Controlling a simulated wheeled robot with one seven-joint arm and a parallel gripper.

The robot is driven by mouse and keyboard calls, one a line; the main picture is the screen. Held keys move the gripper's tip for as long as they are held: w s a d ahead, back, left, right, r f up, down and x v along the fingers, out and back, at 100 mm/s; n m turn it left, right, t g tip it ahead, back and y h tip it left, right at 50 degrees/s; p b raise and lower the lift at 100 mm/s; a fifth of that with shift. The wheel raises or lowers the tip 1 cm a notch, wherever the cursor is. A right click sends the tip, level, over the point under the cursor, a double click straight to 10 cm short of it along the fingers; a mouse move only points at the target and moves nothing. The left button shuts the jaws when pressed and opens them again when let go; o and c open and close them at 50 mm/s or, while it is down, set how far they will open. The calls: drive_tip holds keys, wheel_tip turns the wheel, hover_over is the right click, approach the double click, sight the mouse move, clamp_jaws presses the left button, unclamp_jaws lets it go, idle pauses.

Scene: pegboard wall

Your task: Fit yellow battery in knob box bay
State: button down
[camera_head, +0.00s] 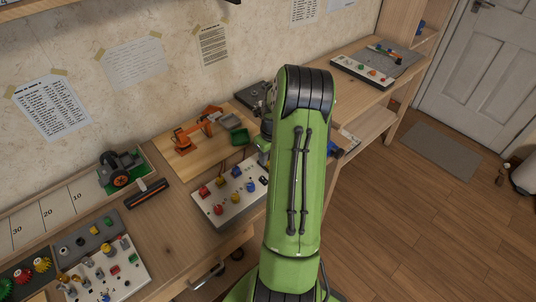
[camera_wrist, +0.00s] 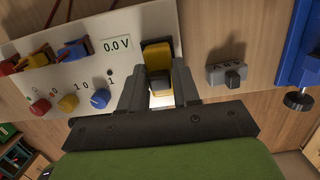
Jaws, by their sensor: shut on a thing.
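The knob box (camera_head: 228,192) is a white panel on the bench, with red, yellow and blue knobs. In the wrist view the knob box (camera_wrist: 78,78) also shows red, yellow and blue parts along its top and a display reading 0.0 V. My gripper (camera_wrist: 159,80) is over the right end of the panel, shut on the yellow battery (camera_wrist: 157,53), which has a dark end. My arm hides the gripper and battery in the head view.
A grey block with a dark knob (camera_wrist: 228,73) lies right of the box, and a blue clamp-like thing (camera_wrist: 300,55) is farther right. An orange model arm (camera_head: 197,131) stands behind the box. Another panel with several small parts (camera_head: 108,271) is at left.

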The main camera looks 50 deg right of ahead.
drive_tip(key=shift+f, duration=0.3)
idle(0.4)
drive_tip(key=shift+c, duration=1.7)
unclamp_jaws()
wheel_tip(320, 180, up, 7)
drive_tip(key=p, duration=0.5)
drive_tip(key=shift+p, duration=0.3)
drive_tip(key=shift+r, duration=0.1)
